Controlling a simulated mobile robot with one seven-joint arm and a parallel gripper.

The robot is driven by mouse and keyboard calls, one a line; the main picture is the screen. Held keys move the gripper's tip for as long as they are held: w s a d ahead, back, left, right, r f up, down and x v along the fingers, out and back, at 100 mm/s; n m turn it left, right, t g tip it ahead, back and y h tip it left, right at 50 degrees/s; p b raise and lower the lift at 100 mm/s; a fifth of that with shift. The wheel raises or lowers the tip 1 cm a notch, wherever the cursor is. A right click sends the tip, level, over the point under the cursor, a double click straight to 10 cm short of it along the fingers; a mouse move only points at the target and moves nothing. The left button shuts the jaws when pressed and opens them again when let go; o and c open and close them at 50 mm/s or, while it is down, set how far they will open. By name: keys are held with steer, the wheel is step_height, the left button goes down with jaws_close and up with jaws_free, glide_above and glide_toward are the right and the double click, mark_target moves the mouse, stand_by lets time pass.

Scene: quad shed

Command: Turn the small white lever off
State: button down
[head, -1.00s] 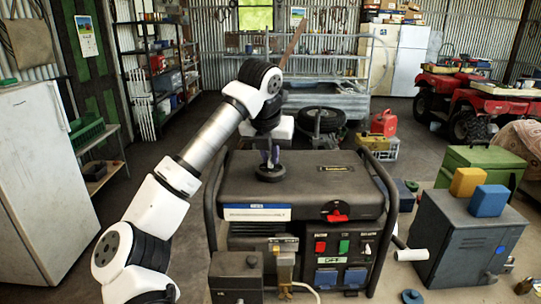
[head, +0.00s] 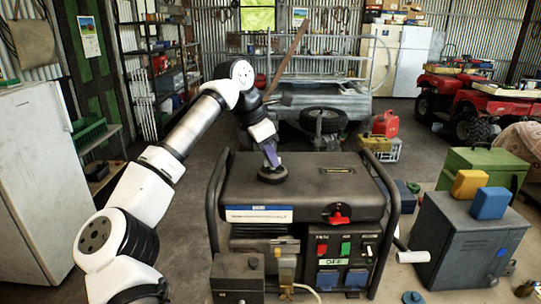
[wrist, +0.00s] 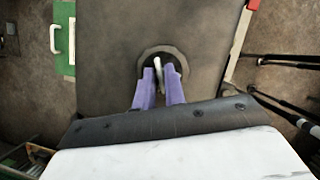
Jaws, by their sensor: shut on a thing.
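The small white lever (wrist: 157,65) stands on a round dark cap (head: 272,175) on top of the black generator (head: 305,190). In the wrist view the round cap (wrist: 147,56) shows as a dark ring around the lever. My gripper (wrist: 160,72) has purple fingers, shut on the lever, with its pale end showing between and beyond the fingertips. In the head view my gripper (head: 270,160) leans over the cap and hides the lever. Which way the lever points is hard to tell.
The generator's front has a red knob (head: 338,218), switches and sockets. Dark frame bars (head: 387,195) rise at its sides. A grey cabinet (head: 465,245) with yellow and blue blocks stands at right, a white fridge (head: 35,190) at left. The floor behind is partly clear.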

steer(key=shift+w+m+g, duration=0.1)
steer(key=shift+m+g, duration=0.8)
steer(key=shift+m, duration=1.4)
steer(key=c, duration=1.5)
jaws_free()
steer(key=shift+r, duration=0.15)
